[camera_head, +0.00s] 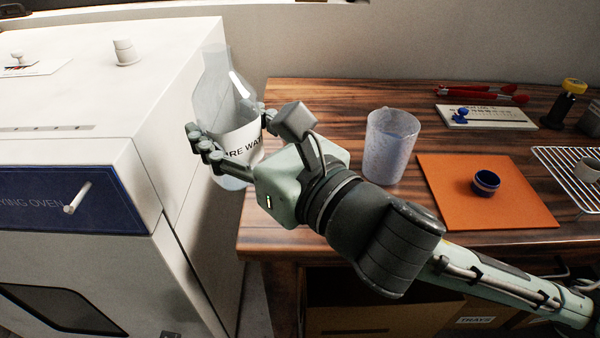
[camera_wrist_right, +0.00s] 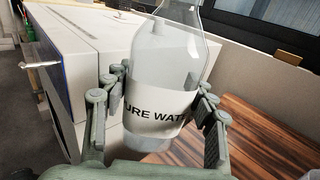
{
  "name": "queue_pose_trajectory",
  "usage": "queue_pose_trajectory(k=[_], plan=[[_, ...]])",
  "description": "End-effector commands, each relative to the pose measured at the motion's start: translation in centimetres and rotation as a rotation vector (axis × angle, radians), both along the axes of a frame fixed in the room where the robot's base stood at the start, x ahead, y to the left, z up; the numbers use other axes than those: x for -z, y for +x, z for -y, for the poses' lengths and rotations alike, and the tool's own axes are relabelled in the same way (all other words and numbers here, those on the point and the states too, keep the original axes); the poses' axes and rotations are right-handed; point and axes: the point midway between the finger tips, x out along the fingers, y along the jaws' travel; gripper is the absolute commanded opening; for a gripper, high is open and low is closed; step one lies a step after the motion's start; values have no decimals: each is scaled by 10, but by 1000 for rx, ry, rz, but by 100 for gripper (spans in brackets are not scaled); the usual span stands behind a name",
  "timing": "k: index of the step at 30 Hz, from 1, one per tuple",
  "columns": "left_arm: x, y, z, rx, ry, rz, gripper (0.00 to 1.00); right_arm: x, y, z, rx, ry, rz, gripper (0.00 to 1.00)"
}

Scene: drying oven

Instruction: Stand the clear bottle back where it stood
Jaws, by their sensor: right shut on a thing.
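The clear bottle (camera_head: 217,82) with a white "PURE WATER" label is upright between the fingers of my right gripper (camera_head: 232,132), at the left end of the wooden table (camera_head: 330,100), beside the drying oven. My right gripper is shut on it around the label. In the right wrist view the bottle (camera_wrist_right: 165,50) is between both fingers of the gripper (camera_wrist_right: 163,110), with the oven behind it at left. I cannot tell whether its base touches the table. My left gripper is not in view.
The white drying oven (camera_head: 90,110) stands close at left. A translucent beaker (camera_head: 390,145) stands right of my gripper. An orange mat (camera_head: 480,215) holds a small blue cup (camera_head: 485,183). A wire rack (camera_head: 570,170) is at far right.

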Motion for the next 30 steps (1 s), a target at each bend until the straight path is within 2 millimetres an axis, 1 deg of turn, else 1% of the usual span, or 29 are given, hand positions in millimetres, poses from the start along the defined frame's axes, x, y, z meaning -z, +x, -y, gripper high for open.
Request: queue_pose_trajectory(k=[2, 5, 6, 9, 15, 18, 23, 26, 30], plan=[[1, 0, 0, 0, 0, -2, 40, 1, -3, 1, -4, -1, -1, 16], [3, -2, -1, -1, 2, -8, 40, 9, 4, 10, -2, -4, -4, 16], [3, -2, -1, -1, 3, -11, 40, 14, 9, 16, -1, -6, -4, 16], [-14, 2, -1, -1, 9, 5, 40, 29, 25, 33, 1, -6, -5, 16], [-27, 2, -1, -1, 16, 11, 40, 54, 55, 65, -1, -5, -4, 16], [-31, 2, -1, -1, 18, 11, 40, 63, 65, 77, -4, -3, -3, 16], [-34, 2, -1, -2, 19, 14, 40, 69, 73, 85, -6, 1, -2, 16], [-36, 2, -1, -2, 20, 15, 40, 82, 73, 85, -7, 2, -6, 16], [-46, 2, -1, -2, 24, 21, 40, 102, 73, 85, -7, 2, -6, 16]])
